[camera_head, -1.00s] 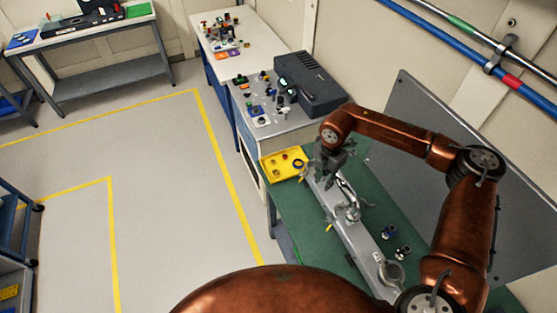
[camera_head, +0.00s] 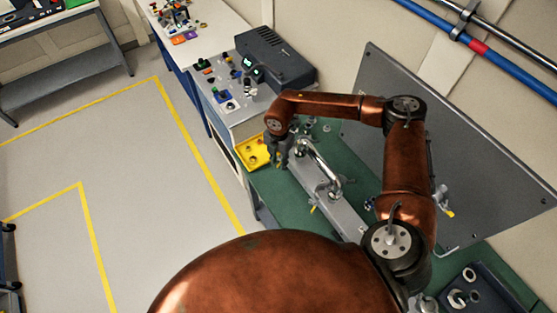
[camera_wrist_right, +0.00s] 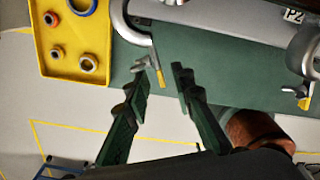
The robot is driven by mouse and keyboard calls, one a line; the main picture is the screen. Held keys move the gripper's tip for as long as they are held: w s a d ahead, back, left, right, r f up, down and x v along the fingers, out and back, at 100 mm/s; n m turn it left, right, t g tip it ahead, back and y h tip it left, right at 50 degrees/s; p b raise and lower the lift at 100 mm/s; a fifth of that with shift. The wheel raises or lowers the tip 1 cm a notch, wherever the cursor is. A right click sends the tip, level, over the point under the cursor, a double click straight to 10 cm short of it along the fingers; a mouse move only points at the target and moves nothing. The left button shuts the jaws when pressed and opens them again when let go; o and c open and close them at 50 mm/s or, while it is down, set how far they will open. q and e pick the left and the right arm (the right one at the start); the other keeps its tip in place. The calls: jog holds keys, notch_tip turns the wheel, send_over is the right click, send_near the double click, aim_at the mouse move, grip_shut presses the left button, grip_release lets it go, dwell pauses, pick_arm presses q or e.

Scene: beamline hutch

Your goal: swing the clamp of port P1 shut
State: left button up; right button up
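In the right wrist view, a clamp lever with a yellow tip (camera_wrist_right: 160,78) stands at port P1, where the bent metal pipe (camera_wrist_right: 124,22) ends. My right gripper (camera_wrist_right: 164,72) is open, with its two dark fingers on either side of the lever's yellow tip. The lever looks closer to the left finger; I cannot tell whether they touch. In the head view, my right gripper (camera_head: 280,160) hangs over the far end of the grey rail (camera_head: 336,206), beside the metal pipe (camera_head: 318,158). The P1 clamp is hidden there. My left gripper is not in view.
Port P2's label (camera_wrist_right: 293,16) and its yellow-tipped lever (camera_wrist_right: 304,102) are at the wrist view's right. A yellow tray (camera_head: 250,155) with several rings sits beside the gripper. A grey panel (camera_head: 440,150) stands behind the green bench (camera_head: 268,197). A dark tray (camera_head: 480,290) lies near right.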

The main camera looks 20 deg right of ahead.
jog(key=shift+s+r, duration=0.1)
jog(key=shift+s, duration=0.1)
jog(key=shift+w, duration=0.2)
jog(key=shift+c, duration=1.8)
jog(key=shift+s, duration=0.1)
grip_shut()
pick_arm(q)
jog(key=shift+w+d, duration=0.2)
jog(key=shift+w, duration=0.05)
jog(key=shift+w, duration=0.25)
